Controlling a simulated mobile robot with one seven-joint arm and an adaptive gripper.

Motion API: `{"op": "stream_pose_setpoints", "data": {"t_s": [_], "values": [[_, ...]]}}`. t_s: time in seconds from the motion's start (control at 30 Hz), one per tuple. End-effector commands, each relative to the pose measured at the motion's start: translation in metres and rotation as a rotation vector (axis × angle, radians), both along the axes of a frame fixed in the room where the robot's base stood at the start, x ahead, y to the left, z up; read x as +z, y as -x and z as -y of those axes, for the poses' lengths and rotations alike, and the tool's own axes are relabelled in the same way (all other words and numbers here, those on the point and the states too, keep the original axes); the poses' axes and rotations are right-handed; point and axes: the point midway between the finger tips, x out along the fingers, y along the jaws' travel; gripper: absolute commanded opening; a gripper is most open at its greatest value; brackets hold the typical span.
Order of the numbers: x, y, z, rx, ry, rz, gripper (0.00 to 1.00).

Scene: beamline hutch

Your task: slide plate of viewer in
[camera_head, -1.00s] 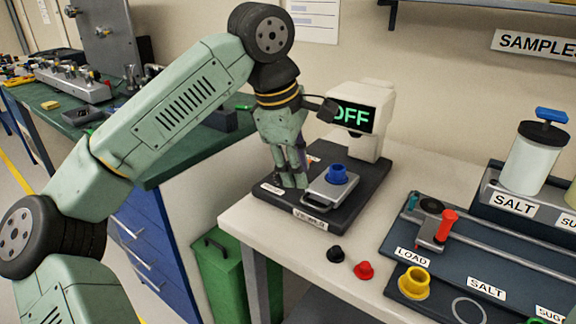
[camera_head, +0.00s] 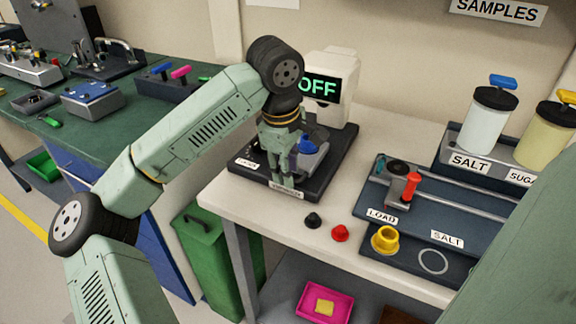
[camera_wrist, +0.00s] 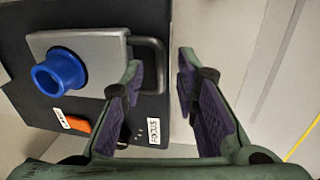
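The viewer (camera_head: 338,75) is a cream unit on a dark base, its screen reading OFF. Its slide plate (camera_head: 313,160) is grey and carries a blue cup (camera_head: 306,145). In the wrist view the plate (camera_wrist: 92,42) has a dark loop handle (camera_wrist: 162,60) on its right side and the blue cup (camera_wrist: 58,74) on top. My gripper (camera_head: 283,184) points down at the front of the plate, partly hiding it. In the wrist view my gripper (camera_wrist: 160,76) is open, with the handle's outer bar between its fingertips in the picture. I cannot tell whether they touch it.
An orange piece (camera_wrist: 80,123) sits on the base beside the plate. The LOAD rail unit (camera_head: 450,205) and sample jars stand further right.

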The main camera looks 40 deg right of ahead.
Motion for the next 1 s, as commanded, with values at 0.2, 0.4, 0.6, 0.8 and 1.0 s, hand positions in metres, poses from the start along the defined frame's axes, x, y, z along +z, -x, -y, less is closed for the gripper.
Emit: {"op": "stream_pose_setpoints", "data": {"t_s": [0.2,0.4,0.6,0.8,1.0], "values": [[-0.0059,0.0000,0.0010,0.000,0.001,-0.001,0.28],[-0.0057,-0.0001,0.0010,0.000,0.001,-0.001,0.25],[-0.0055,-0.0001,0.0010,0.000,0.001,-0.001,0.12],[-0.0055,-0.0001,0.0010,0.000,0.001,-0.001,0.00],[-0.0054,-0.0001,0.0010,0.000,0.001,-0.001,0.00]]}}
